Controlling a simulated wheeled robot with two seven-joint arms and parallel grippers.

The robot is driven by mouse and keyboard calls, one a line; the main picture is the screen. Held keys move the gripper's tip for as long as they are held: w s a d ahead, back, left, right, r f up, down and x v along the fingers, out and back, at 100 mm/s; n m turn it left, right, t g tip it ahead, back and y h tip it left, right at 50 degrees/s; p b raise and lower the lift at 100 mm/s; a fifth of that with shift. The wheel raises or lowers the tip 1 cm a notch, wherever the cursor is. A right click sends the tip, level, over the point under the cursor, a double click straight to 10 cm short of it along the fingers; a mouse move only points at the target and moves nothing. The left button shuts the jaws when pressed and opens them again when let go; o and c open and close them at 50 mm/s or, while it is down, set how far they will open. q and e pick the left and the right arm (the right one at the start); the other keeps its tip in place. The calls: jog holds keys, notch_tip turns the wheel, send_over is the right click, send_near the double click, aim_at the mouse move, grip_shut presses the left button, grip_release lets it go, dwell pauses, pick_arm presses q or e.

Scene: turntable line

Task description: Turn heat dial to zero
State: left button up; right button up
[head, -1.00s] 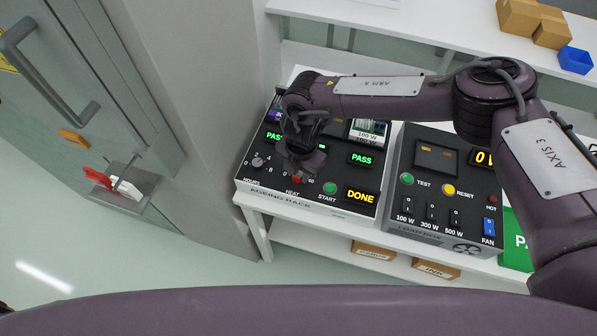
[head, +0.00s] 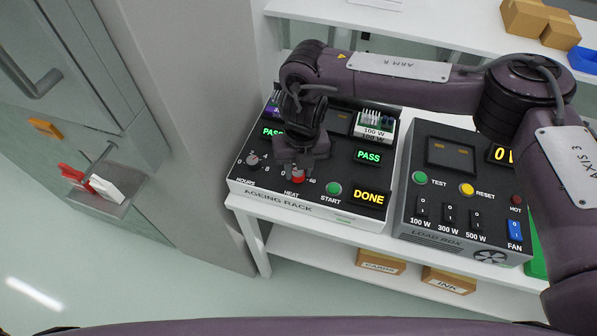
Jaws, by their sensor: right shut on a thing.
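The red heat dial (head: 298,177) sits on the front of the black-topped ageing rack (head: 345,212), above the HEAT label. My right gripper (head: 297,168) reaches down over it from above and is shut on the dial. The fingers hide most of the dial's top and part of its scale, so I cannot read its setting. My left gripper is not in view.
The hours dial (head: 252,159) is left of the heat dial and the green start button (head: 333,188) is to its right. DONE and PASS displays are lit. The load box (head: 463,190) stands to the right. A grey cabinet wall (head: 190,130) is close at left.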

jog(key=shift+n, duration=0.4)
jog(key=shift+r+b, duration=0.1)
jog(key=shift+b, duration=0.2)
jog(key=o, duration=1)
jog(key=r, duration=0.4)
jog(key=r+b, duration=0.1)
jog(key=r, duration=0.2)
jog(key=shift+d+r, duration=0.2)
jog(key=shift+r, duration=0.15)
